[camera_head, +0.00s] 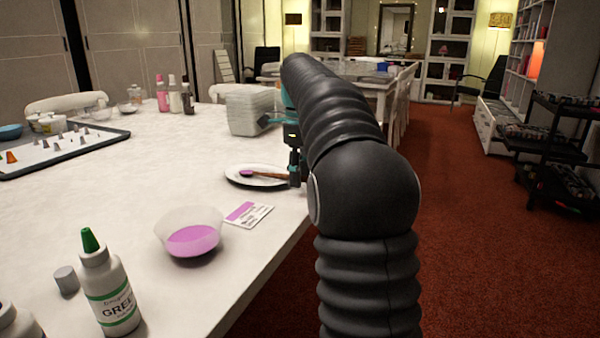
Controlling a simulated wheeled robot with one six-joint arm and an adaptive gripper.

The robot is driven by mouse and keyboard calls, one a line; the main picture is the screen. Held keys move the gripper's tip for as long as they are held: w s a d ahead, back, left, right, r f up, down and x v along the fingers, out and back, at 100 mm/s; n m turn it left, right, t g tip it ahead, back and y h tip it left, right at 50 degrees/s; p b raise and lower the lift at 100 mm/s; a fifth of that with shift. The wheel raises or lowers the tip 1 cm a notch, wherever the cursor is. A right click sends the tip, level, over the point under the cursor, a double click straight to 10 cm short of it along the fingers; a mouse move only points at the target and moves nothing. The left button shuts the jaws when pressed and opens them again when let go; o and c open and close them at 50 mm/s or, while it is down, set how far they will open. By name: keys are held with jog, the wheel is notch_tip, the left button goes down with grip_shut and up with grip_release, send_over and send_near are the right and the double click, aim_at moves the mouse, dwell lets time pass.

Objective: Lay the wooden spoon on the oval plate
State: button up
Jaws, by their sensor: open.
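The wooden spoon (268,175) appears to lie on the white oval plate (238,182), its pink-coated bowl to the left and its handle pointing right. The plate sits near the right edge of the white table. My gripper (294,178) is at the right rim of the plate, by the end of the spoon's handle. It is open. My black arm hides part of it, and I cannot tell whether a finger touches the handle.
A bowl of pink icing (192,238) and a pink-and-white card (248,214) lie nearer on the table. A green-capped bottle (108,285) stands at the front left. The table left of the plate is clear.

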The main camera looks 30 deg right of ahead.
jog(key=shift+r, duration=3.75)
